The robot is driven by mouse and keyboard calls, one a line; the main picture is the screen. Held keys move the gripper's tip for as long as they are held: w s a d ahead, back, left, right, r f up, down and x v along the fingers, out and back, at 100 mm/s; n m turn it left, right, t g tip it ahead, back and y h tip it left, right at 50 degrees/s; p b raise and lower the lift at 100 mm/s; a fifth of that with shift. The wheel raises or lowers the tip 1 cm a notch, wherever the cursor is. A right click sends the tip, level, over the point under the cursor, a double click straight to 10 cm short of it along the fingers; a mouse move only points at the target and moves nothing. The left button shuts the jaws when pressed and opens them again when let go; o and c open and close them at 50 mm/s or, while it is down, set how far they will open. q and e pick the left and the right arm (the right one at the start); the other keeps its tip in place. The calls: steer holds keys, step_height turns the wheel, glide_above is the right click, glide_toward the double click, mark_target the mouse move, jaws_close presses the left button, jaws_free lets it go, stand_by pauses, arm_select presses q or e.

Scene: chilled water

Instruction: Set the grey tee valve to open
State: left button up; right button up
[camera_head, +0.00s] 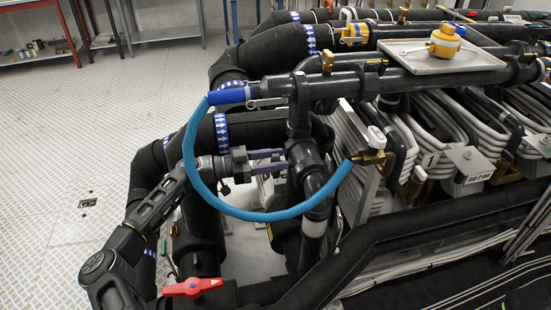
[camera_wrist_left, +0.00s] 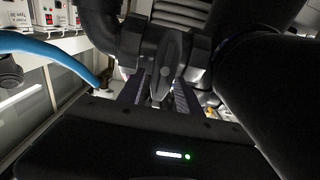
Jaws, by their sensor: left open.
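The grey tee valve (camera_head: 305,158) sits on the dark vertical pipe in the middle of the head view. Its elongated dark grey handle (camera_wrist_left: 168,66) shows in the left wrist view, pointing up and down in the picture. My left gripper (camera_head: 283,160) reaches in from the left, with its fingers at the valve's left side. In the left wrist view the open fingers (camera_wrist_left: 155,92) stand on either side of the handle's lower end. I cannot tell whether they touch it. The handle is mostly hidden in the head view. My right gripper is not in view.
A blue hose (camera_head: 190,165) loops around my left wrist to a brass fitting (camera_head: 370,157). A red-handled valve (camera_head: 193,287) is below. Thick black pipes (camera_head: 232,72) crowd the left side, and a yellow gauge (camera_head: 445,40) is on a tray at upper right. Open floor (camera_head: 80,140) lies left.

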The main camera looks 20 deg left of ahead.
arm_select(q)
steer(key=shift+c, duration=0.2)
jaws_close()
stand_by(0.4)
